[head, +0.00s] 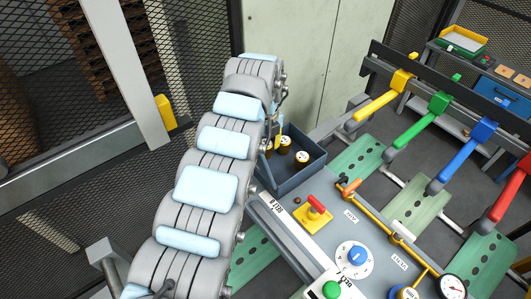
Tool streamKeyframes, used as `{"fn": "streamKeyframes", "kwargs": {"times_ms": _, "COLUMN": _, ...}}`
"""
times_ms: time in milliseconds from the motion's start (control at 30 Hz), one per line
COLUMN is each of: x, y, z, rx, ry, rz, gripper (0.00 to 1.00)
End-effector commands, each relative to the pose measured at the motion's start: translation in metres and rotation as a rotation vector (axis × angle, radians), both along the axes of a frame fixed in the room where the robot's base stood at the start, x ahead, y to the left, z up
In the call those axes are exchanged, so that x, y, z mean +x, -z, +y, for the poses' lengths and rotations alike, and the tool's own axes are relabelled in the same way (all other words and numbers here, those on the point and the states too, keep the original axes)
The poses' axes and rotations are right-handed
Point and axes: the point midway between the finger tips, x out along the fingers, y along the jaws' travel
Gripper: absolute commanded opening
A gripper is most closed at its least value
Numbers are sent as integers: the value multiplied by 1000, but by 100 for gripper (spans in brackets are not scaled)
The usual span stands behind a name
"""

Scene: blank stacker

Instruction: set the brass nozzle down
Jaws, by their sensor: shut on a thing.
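My grey arm with pale blue pads runs up the middle of the head view and bends over at its top. My gripper (278,122) shows only in part at the arm's right side, above the rear left corner of a dark blue tray. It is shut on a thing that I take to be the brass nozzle. Only a small yellowish piece shows there, and its shape and its gap to the tray cannot be told.
The tray (291,178) holds a few dark, pale-topped cylinders (302,157). Coloured arms (430,118) stand over green plates at right.

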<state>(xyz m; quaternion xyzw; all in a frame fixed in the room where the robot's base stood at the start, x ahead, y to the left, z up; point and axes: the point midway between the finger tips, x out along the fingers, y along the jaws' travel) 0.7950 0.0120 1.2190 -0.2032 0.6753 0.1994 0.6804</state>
Motion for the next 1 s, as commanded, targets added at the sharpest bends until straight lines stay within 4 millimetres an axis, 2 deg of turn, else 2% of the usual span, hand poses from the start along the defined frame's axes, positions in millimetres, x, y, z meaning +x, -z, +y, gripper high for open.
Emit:
{"fn": "streamKeyframes", "kwargs": {"times_ms": 233, "x": -1, "y": 31, "z": 0, "rx": 0, "ry": 0, "rz": 4, "gripper": 1}}
{"fn": "streamKeyframes", "kwargs": {"times_ms": 633, "x": -1, "y": 37, "z": 0, "rx": 0, "ry": 0, "rz": 2, "gripper": 1}}
{"fn": "streamKeyframes", "kwargs": {"times_ms": 667, "x": -1, "y": 36, "z": 0, "rx": -1, "ry": 0, "rz": 1, "gripper": 49}}
{"fn": "streamKeyframes", "kwargs": {"times_ms": 1000, "x": -1, "y": 34, "z": 0, "rx": -1, "ry": 0, "rz": 1, "gripper": 49}}
